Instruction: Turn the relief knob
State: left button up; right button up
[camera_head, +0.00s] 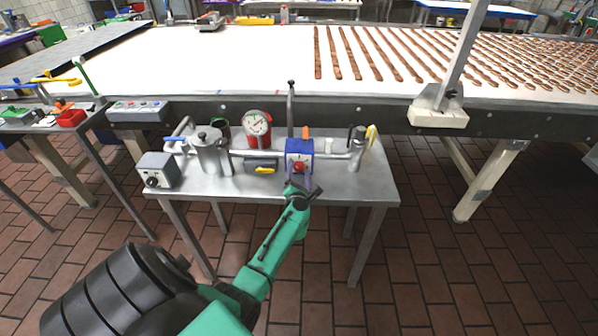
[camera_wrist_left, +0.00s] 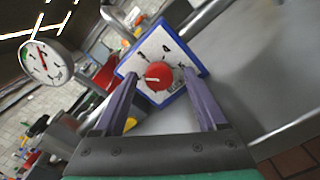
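The red relief knob (camera_head: 299,167) is on the white front face of a blue-framed box (camera_head: 290,146) on the small metal table. In the left wrist view the round knob (camera_wrist_left: 159,76) has a pale pointer line, and dark markings surround it on the white plate (camera_wrist_left: 152,52). My left gripper (camera_head: 303,189) is just in front of the box. In the wrist view its two purple fingers (camera_wrist_left: 160,82) are apart, one on each side of the knob, with visible gaps; contact is not seen. My right gripper is not in view.
A conveyor (camera_head: 230,65) with rows of brown bars runs behind. Tiled floor (camera_head: 430,270) is clear at the right.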

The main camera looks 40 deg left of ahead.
pick_arm(q)
jog(key=v, duration=1.4)
jog(key=shift+s+d, duration=0.2)
jog(key=shift+s, duration=0.05)
jog(key=s+d+f+m+g+h, duration=0.1)
jog(key=s+d+f+m+h, duration=0.25)
jog(key=f+m, duration=0.5)
jog(key=s+d+f+m+g+h, duration=0.25)
jog(key=d+f+m+h, duration=0.2)
jog(key=f+m, duration=0.4)
jog(key=s+d+f+m+g+h, duration=0.1)
jog(key=s+d+f+m+h, duration=0.2)
jog(key=d+f+m, duration=0.5)
jog(key=s+a+f+m+g, duration=0.2)
jog(key=s+f+m+g, duration=0.1)
jog(key=s, duration=0.5)
jog(key=s+a+f+m+g, duration=0.3)
jog(key=s+f+m, duration=0.3)
jog(key=s, duration=0.2)
jog(key=s+a+f+m+g, duration=0.2)
jog(key=s+f+m+g, duration=0.1)
jog(key=s, duration=0.6)
notch_tip(320, 180, down, 2)
jog(key=shift+a+f+m, duration=0.2)
jog(key=shift+a+m, duration=0.15)
jog(key=shift+m, duration=0.35)
